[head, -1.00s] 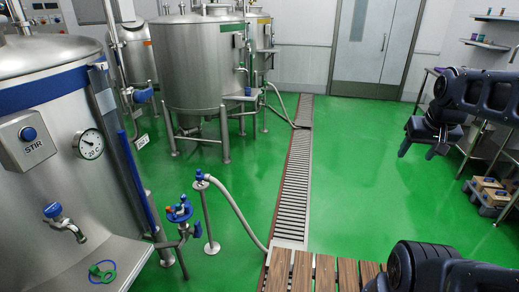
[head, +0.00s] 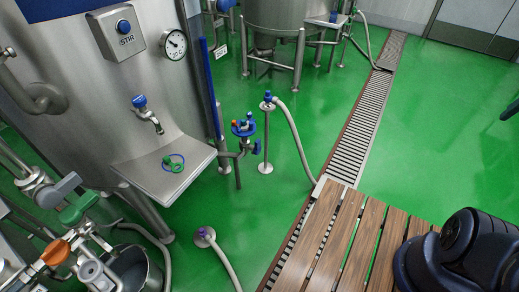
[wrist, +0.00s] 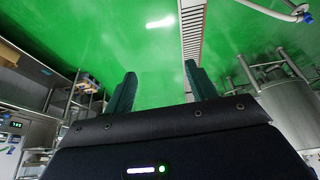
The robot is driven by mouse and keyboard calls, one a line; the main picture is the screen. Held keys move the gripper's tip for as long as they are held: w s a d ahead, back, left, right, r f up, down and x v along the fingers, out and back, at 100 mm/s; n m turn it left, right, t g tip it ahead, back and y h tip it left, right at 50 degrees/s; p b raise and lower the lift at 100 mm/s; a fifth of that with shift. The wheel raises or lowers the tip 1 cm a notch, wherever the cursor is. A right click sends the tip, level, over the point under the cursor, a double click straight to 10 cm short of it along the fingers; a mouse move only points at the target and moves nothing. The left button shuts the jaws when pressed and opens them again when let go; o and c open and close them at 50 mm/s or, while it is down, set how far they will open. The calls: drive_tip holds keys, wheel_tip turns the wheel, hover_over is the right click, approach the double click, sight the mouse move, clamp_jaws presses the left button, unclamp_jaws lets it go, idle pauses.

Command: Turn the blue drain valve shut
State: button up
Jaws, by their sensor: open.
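Several blue-handled fittings show in the head view, and I cannot tell for sure which is the drain valve. A blue valve cluster (head: 243,128) with an orange part sits on a low pipe beside the steel tank (head: 80,85). A small blue lever (head: 256,147) hangs at its right side. A blue-topped tap (head: 139,101) juts from the tank's front above a steel shelf. My gripper (wrist: 157,85) is open in the wrist view, with nothing between its fingers. Green floor and a drain channel show beyond it, with no valve between the fingers.
A blue-capped hose post (head: 267,100) stands right of the valve cluster. A purple-capped hose (head: 205,233) lies nearer. Wooden slats (head: 340,245) lie at lower right. Orange-, green- and grey-handled pipework (head: 55,252) fills the lower left. Green floor is open beyond the drain channel (head: 355,130).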

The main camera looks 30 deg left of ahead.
drive_tip(key=w+a+n+t, duration=0.1)
drive_tip(key=w+a, duration=0.3)
drive_tip(key=w, duration=0.6)
drive_tip(key=w+a+n+t+y, duration=0.1)
drive_tip(key=w+a+n, duration=0.15)
drive_tip(key=w, duration=0.75)
drive_tip(key=w+a+n+t, duration=0.15)
drive_tip(key=w+a, duration=0.35)
drive_tip(key=w, duration=0.5)
drive_tip(key=w+a+f+n+t+y, duration=0.1)
drive_tip(key=w+a+f+n+y, duration=0.1)
drive_tip(key=w+a+f, duration=0.5)
drive_tip(key=w+a+f+n+y, duration=0.1)
drive_tip(key=w+a+f, duration=0.3)
drive_tip(key=a, duration=0.6)
drive_tip(key=w+a+f+n+t+y, duration=0.1)
drive_tip(key=w+a+f+n+y, duration=0.1)
drive_tip(key=w+a+f, duration=0.5)
drive_tip(key=a+f+n+g+y, duration=0.2)
drive_tip(key=a+f+n+y, duration=0.15)
drive_tip(key=a+f, duration=1.05)
drive_tip(key=n+g+y, duration=0.5)
drive_tip(key=g+y, duration=0.3)
drive_tip(key=y, duration=0.1)
approach(259, 143)
drive_tip(key=a, duration=0.1)
drive_tip(key=shift+m+h, duration=0.25)
drive_tip(key=a, duration=1)
drive_tip(key=shift+w+r, duration=0.1)
drive_tip(key=shift+w, duration=0.05)
